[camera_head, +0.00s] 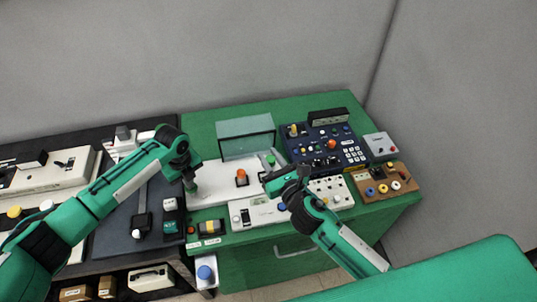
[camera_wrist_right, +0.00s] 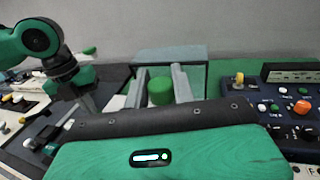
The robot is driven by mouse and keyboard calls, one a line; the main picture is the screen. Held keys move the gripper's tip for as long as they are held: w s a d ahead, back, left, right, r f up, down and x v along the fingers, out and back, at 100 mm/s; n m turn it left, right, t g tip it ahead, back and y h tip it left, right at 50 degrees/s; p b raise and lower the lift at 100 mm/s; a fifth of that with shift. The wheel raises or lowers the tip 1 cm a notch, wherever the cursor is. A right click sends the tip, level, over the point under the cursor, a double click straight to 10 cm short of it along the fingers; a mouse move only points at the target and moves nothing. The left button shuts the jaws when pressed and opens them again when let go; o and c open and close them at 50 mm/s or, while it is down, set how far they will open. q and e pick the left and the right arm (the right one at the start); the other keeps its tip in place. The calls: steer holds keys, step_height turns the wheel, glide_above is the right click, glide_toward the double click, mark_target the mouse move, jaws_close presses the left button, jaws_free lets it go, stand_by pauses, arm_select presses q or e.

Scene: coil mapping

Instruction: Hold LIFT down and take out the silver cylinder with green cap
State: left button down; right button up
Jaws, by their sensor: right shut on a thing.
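The green cap (camera_head: 270,159) of the cylinder shows at the tip of my right gripper (camera_head: 268,173) in the head view. In the right wrist view the green cap (camera_wrist_right: 160,91) sits between the two grey fingers of my right gripper, which is shut on it. The silver body is hidden. My left gripper (camera_head: 190,186) points down at the left end of the white panel (camera_head: 215,181); its fingertips are too small to tell open from shut. The LIFT label cannot be read, and whatever lies under the left fingertips is hidden.
An orange button (camera_head: 241,177) stands on the white panel. A grey-green clear box (camera_head: 246,137) stands behind it. A dark blue control panel (camera_head: 326,147) with several knobs is to the right. A grey box with a red button (camera_head: 380,145) stands at the far right.

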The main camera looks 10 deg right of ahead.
stand_by(0.3)
arm_select(q)
step_height(320, 180, up, 8)
stand_by(1.2)
stand_by(0.4)
